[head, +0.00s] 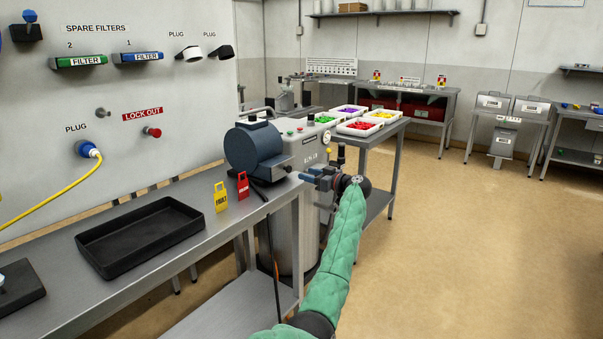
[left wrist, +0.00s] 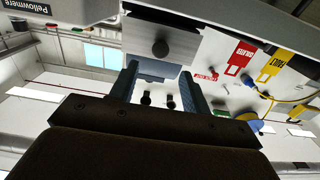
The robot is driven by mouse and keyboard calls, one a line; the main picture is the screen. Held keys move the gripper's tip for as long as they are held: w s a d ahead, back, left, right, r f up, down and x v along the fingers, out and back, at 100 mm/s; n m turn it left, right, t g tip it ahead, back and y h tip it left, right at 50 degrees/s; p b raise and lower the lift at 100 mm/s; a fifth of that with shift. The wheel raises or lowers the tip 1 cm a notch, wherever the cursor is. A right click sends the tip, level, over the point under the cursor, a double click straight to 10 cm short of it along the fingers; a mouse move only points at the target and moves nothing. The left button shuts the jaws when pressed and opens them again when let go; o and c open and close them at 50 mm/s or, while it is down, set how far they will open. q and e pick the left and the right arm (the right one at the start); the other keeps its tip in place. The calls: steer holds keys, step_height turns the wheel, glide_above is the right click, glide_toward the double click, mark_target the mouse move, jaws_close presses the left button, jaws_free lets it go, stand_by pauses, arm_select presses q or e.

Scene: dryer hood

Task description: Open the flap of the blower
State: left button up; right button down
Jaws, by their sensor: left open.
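The blower is a grey machine (head: 300,150) with a dark blue-grey drum (head: 255,150) on its left side, standing past the end of the bench. In the left wrist view, a light grey plate (left wrist: 170,42) with a round black knob (left wrist: 160,48) lies just beyond my fingers; I cannot tell for sure that it is the flap. My left gripper (head: 311,174) is at the front right of the blower. In the left wrist view its two blue-grey fingers (left wrist: 160,88) are apart with nothing seen held between them. My right gripper is not in view.
The metal bench (head: 225,235) carries a black tray (head: 140,235), a yellow tag (head: 221,196) and a red tag (head: 242,185). A black cable hangs over its edge. A table behind the blower holds bins of coloured parts (head: 360,126). The floor to the right is clear.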

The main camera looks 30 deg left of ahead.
mark_target(290, 169)
arm_select(q)
steer(key=a, duration=0.5)
steer(key=shift+w+a+p, duration=0.2)
steer(key=shift+a+p, duration=0.1)
steer(key=shift+a, duration=0.85)
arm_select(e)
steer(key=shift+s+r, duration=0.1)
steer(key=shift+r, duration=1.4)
arm_select(q)
steer(key=c, duration=1)
steer(key=shift+o, duration=0.2)
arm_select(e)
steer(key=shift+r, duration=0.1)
